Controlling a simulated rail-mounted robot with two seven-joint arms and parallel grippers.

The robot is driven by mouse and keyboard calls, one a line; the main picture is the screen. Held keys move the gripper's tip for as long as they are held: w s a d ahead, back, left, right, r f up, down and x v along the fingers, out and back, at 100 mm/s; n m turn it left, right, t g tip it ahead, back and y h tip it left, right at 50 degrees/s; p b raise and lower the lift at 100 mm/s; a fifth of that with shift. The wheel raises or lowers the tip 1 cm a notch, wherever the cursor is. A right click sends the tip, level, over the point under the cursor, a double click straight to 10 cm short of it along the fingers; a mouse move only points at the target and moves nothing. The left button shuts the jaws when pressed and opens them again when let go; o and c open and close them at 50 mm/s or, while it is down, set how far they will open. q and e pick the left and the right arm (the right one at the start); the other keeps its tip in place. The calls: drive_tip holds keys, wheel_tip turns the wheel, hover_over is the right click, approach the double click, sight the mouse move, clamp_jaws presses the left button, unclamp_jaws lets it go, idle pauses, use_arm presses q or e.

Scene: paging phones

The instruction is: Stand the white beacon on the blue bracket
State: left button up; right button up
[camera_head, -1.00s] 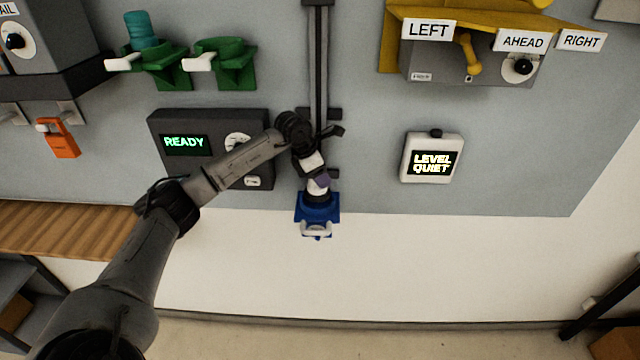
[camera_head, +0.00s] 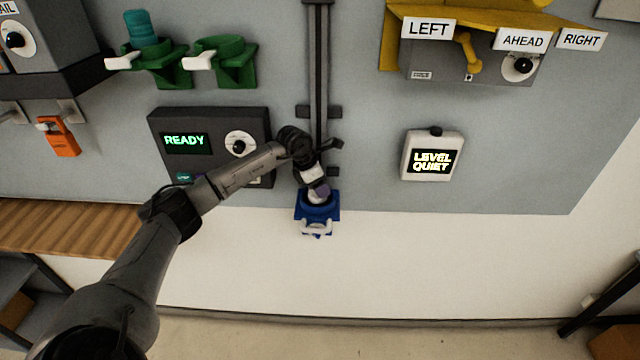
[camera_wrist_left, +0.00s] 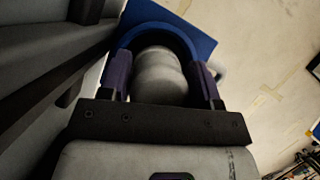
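The white beacon (camera_head: 316,198) is a pale rounded cylinder, mostly hidden by my left gripper in the head view. In the left wrist view the beacon (camera_wrist_left: 159,76) lies between the two purple-padded fingers. My left gripper (camera_head: 319,190) points down and is shut on the beacon; it also shows in the left wrist view (camera_wrist_left: 160,80). The blue bracket (camera_head: 304,213) is on the wall directly below. Its blue ring (camera_wrist_left: 158,33) curves around the far side of the beacon. I cannot tell whether the beacon's base touches the bracket. My right gripper is not in view.
A dark vertical rail (camera_head: 319,70) runs above the bracket. Left of it is a dark box with a READY screen (camera_head: 186,142); right is a white LEVEL QUIET unit (camera_head: 432,157). Green brackets (camera_head: 234,66) hang upper left. White wall below the blue bracket is clear.

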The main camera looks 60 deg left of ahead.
use_arm(q)
drive_tip(key=o, duration=0.4)
drive_tip(key=shift+c, duration=0.2)
